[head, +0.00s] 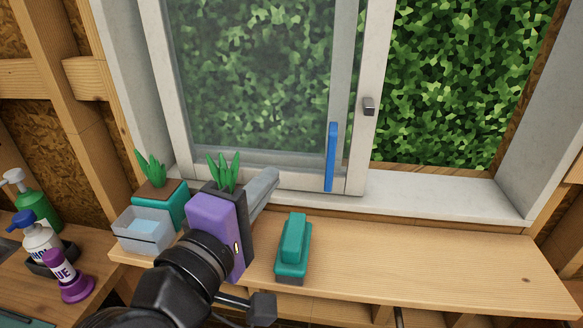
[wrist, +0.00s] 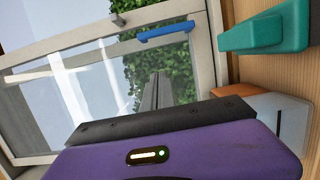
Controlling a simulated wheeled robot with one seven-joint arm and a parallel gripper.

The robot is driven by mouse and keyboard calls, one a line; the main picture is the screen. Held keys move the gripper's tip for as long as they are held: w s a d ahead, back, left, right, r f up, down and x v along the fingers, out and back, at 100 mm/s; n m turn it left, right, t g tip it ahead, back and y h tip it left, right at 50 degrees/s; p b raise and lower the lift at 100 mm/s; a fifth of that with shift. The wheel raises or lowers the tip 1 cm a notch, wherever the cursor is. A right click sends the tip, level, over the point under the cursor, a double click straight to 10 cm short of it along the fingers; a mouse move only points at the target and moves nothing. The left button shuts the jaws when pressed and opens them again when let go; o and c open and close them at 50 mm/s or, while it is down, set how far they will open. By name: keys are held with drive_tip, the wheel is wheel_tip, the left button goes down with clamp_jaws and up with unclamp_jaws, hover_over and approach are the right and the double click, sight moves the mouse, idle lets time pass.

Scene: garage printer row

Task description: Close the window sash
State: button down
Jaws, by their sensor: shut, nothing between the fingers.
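The window sash (head: 355,160) is a white-framed sliding pane standing over the left part of the opening. The right part of the opening is uncovered and shows green foliage. A blue upright handle (head: 331,157) sits on the sash's right stile; it also shows in the wrist view (wrist: 164,31). My gripper (head: 268,180) is purple and black with grey fingers. The fingers are shut and empty, to the left of the blue handle and apart from it. In the wrist view the closed fingers (wrist: 153,92) point toward the glass below the handle.
A teal brush-like block (head: 293,247) lies on the wooden shelf (head: 420,265). Left of my gripper are a teal planter (head: 172,205) and a clear bin (head: 142,232). Bottles, including a purple one (head: 73,279), stand farther left. A small grey latch (head: 368,106) is on the stile. The shelf's right side is clear.

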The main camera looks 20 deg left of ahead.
drive_tip(key=w+d+p, duration=0.2)
drive_tip(key=w+d, duration=0.2)
drive_tip(key=w, duration=0.6)
drive_tip(key=shift+p, duration=0.3)
